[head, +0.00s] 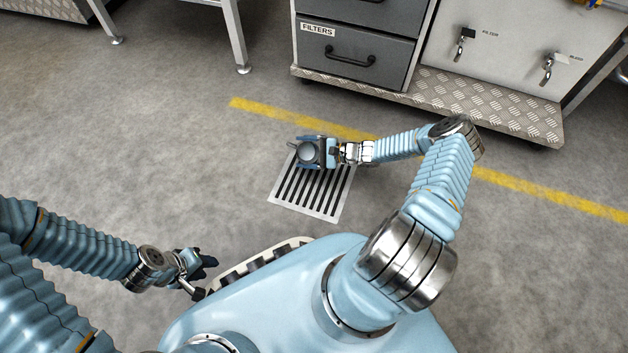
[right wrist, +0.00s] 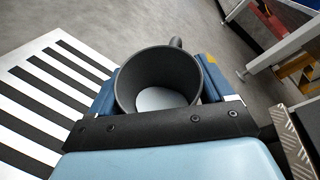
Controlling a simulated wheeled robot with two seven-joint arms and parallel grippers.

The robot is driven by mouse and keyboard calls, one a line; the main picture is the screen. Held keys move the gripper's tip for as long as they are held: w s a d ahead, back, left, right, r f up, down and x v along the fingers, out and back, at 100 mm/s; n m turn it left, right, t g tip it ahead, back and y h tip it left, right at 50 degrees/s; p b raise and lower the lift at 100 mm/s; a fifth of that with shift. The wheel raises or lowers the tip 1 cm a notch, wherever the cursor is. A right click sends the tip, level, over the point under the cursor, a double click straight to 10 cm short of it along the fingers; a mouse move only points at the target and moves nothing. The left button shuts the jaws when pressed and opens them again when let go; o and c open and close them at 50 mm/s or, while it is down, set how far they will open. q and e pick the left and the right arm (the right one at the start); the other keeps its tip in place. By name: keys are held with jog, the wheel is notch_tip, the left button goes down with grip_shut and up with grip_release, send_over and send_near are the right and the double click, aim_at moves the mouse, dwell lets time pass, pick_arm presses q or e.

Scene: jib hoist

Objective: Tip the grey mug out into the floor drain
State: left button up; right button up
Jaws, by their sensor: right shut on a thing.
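The grey mug (right wrist: 160,85) is between the jaws of my right gripper (head: 312,153), which is shut on it. In the right wrist view its open mouth shows, with a pale round patch inside and the handle on the far side. I cannot tell whether the patch is contents or the bare bottom. In the head view the mug (head: 307,154) appears over the far edge of the floor drain (head: 303,207), a pale square with dark slots. I cannot tell its exact tilt. My left gripper (head: 201,276) is open and empty at lower left, away from the drain.
A grey drawer cabinet (head: 352,47) marked FILTERS stands beyond a yellow floor line (head: 270,110). A tread-plate ledge (head: 480,100) runs along its right. Table legs (head: 235,35) stand at the top left. The floor left of the drain is clear.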

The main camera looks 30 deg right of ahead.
jog(key=shift+s+f+n, duration=0.15)
jog(key=shift+f+n, duration=0.05)
jog(key=shift+n, duration=0.1)
jog(key=shift+s+r+n+t, duration=0.15)
jog(key=shift+r+n+t, duration=0.15)
jog(key=shift+n+t, duration=0.35)
dwell(0.5)
jog(key=shift+s+a+f+n+t+y+b, duration=0.2)
jog(key=shift+f+n+y+b, duration=0.25)
jog(key=shift+n+b, duration=0.35)
dwell(0.4)
jog(key=shift+s+r+n+t, duration=0.15)
jog(key=shift+r+n+t, duration=0.1)
jog(key=shift+n, duration=0.5)
dwell(0.4)
jog(key=shift+s+a+r+n+t+y, duration=0.15)
jog(key=shift+s+n+y, duration=0.1)
jog(key=shift+s+n, duration=0.2)
jog(key=shift+s+a+r+n+t+y, duration=0.1)
jog(key=shift+s+a+n+t+y, duration=0.15)
jog(key=shift+n, duration=0.2)
jog(key=shift+s+r+n+y+b, duration=0.1)
jog(key=shift+s+n+y+b, duration=0.3)
jog(key=shift+n, duration=0.4)
dwell(0.5)
jog(key=shift+s+r+n, duration=0.15)
jog(key=shift+s+n, duration=0.05)
jog(key=shift+n, duration=0.7)
